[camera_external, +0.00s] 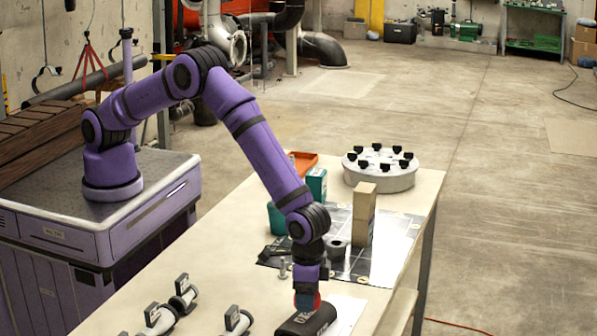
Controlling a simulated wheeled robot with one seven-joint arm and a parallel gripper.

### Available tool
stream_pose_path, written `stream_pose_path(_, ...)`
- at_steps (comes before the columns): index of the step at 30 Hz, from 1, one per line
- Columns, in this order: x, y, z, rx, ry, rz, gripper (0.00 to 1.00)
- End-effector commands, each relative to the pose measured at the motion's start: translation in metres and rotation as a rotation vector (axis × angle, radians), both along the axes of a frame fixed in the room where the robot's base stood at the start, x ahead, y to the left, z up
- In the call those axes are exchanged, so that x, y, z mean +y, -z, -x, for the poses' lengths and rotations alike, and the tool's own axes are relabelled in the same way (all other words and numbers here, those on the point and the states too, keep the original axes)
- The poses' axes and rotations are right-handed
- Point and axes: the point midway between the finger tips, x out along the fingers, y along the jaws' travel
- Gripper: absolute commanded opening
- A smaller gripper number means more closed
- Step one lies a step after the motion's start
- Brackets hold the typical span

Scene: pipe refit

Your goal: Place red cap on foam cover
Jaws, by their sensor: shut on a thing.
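The red cap (317,301) shows as a small patch of red at the fingers of my gripper (307,299), near the front edge of the picture. My gripper points down and is shut on the cap, and its fingers hide most of it. The foam cover (308,322) appears to be the black cylinder with white marking lying on the table directly below my gripper. The cap is at or just above its upper side; I cannot tell whether they touch. The picture's lower edge cuts off part of the cover.
White pipe fittings with dark tags (160,318) lie to the left on the table (215,268).

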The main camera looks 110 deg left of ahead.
Motion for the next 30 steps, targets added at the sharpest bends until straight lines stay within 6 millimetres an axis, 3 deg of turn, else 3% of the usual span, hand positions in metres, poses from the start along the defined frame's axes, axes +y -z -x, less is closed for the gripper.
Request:
stream_pose_path(5, 0.000, 0.025, 0.001, 0.002, 0.000, -0.001, 0.46)
stream_pose_path(16, 0.000, 0.030, 0.001, 0.002, 0.000, -0.001, 0.46)
stream_pose_path(17, 0.000, 0.030, 0.001, 0.002, 0.000, -0.001, 0.73)
stream_pose_path(20, 0.000, 0.029, 0.001, 0.001, 0.000, -0.001, 0.95)
stream_pose_path(30, 0.000, 0.026, 0.001, 0.001, 0.000, 0.000, 0.95)
